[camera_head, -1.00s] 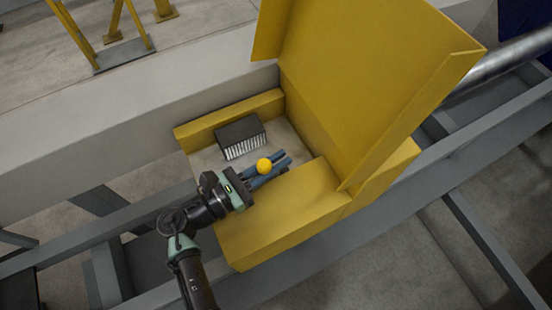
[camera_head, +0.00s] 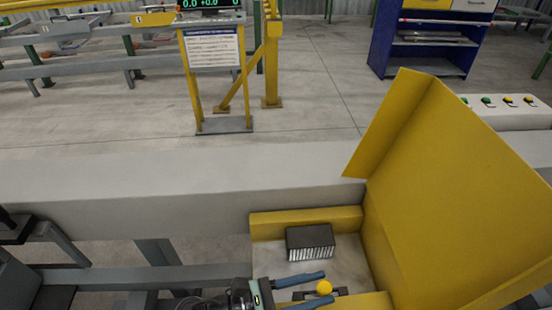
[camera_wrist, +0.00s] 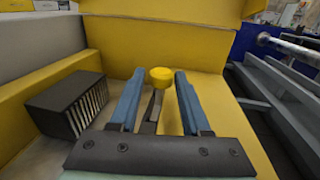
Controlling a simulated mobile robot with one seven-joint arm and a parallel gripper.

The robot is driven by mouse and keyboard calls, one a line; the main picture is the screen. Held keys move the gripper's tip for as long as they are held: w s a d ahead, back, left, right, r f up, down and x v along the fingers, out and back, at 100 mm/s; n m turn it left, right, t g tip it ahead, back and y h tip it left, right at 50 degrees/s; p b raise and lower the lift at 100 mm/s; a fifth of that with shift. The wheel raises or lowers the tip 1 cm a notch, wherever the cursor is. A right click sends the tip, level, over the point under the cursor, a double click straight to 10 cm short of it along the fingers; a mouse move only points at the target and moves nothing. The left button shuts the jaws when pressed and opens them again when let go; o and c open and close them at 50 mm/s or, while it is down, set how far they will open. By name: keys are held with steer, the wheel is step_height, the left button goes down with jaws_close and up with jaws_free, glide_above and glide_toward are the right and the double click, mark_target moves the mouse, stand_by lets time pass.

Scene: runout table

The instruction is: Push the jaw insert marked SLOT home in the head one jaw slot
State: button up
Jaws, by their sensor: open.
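My gripper (camera_head: 318,289) has two blue fingers, spread apart inside a yellow open-topped housing (camera_head: 305,218). A yellow ball knob (camera_head: 325,287) on a dark lever sits at the fingertips. In the wrist view the knob (camera_wrist: 161,76) stands between the tips of my gripper (camera_wrist: 160,80), with a gap to each finger, and its dark lever (camera_wrist: 153,112) runs down between them. A dark block with a pale toothed face (camera_head: 310,241) lies left of the fingers in the wrist view (camera_wrist: 68,103). I see no SLOT marking, and cannot tell whether this block is the insert.
A large yellow raised cover (camera_head: 430,190) stands at the housing's right side. A pale grey beam (camera_head: 180,185) runs behind the housing. Farther off are a sign stand (camera_head: 213,54), a blue cabinet (camera_head: 428,40) and a button panel (camera_head: 508,112).

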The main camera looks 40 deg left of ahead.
steer(key=v, duration=0.8)
steer(key=shift+s+a, duration=0.1)
